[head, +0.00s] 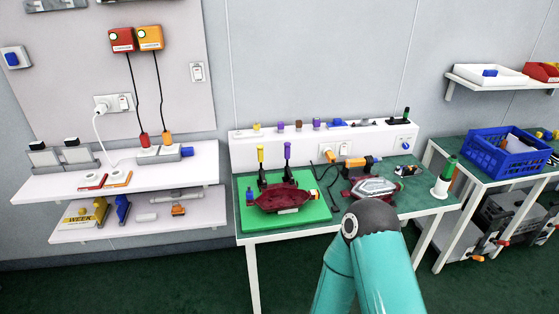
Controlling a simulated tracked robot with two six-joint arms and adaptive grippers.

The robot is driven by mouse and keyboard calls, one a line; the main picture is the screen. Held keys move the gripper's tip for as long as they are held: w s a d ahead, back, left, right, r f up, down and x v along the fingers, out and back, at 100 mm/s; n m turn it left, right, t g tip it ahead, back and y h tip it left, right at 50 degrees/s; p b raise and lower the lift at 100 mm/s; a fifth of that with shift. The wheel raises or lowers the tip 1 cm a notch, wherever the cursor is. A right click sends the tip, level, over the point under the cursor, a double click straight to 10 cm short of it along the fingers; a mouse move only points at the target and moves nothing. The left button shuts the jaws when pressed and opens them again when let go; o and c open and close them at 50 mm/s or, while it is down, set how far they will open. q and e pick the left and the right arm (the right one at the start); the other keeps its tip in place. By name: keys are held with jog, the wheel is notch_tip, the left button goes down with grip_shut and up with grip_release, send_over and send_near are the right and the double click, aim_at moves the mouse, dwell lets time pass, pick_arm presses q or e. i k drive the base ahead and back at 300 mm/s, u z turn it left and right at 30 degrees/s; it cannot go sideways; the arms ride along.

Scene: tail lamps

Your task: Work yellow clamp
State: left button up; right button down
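The yellow clamp (260,156) has an upright yellow handle and stands at the back left of the bright green board (262,229) on the table. A similar clamp with a purple handle (287,151) stands upright to its right. A dark red tail lamp (282,198) lies on the board in front of both clamps. I cannot tell whether the clamps press on it. A teal arm of mine reaches up from the bottom right of centre, its joint in front of the table's edge. Neither gripper shows.
A second lamp, silver and red (376,187), lies right of the board. An orange and black tool (357,163) is behind it. A green and white bottle (444,180) stands at the table's right end. A blue crate (497,158) is farther right. White shelves (195,160) are left.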

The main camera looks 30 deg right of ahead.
aim_at(260, 150)
jog(key=i, duration=1)
jog(key=z, duration=0.05)
